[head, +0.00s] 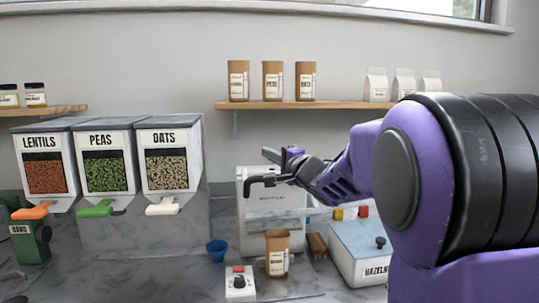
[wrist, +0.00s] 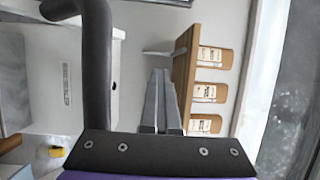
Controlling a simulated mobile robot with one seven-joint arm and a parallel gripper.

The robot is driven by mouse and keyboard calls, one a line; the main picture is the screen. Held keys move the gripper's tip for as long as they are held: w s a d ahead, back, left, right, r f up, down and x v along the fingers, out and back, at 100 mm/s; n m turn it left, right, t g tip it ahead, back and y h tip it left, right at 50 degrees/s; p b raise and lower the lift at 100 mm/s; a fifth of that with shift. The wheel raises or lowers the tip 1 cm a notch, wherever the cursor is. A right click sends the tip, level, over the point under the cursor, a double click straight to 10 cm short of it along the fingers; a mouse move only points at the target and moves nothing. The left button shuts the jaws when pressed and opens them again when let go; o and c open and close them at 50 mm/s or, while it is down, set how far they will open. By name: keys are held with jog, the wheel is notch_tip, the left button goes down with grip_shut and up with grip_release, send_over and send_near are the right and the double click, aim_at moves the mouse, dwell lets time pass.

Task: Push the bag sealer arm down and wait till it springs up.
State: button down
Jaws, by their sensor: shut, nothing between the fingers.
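The bag sealer (head: 262,212) is a white upright machine in the middle of the head view. A dark bent bar, which looks like its arm (head: 265,181), runs across its upper front and bends down at the left end. In the wrist view the bar (wrist: 98,65) passes left of the fingers, its near end hidden behind my gripper's mount. My gripper (head: 268,153) reaches in from the right, its fingers just above the bar. The fingers (wrist: 158,85) are shut together and empty. I cannot tell whether the mount touches the bar.
A brown bag (head: 277,259) stands before the sealer, near a blue funnel (head: 217,250) and a small red-button box (head: 239,284). Dispensers (head: 105,165) stand at left. A wooden shelf (head: 337,105) with bags is above.

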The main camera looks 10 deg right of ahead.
jog(key=shift+f, duration=0.15)
jog(key=c, duration=0.8)
grip_release()
jog(key=shift+o, duration=0.2)
jog(key=s+d+f, duration=0.3)
jog(key=s+d, duration=0.1)
jog(key=s, duration=0.4)
jog(key=s+d+f, duration=0.3)
jog(key=s+d, duration=0.1)
jog(key=s, duration=0.5)
jog(key=shift+f, duration=0.4)
jog(key=shift+r+p, duration=0.1)
jog(key=shift+p, duration=0.25)
jog(key=shift+a, duration=0.15)
dwell(0.4)
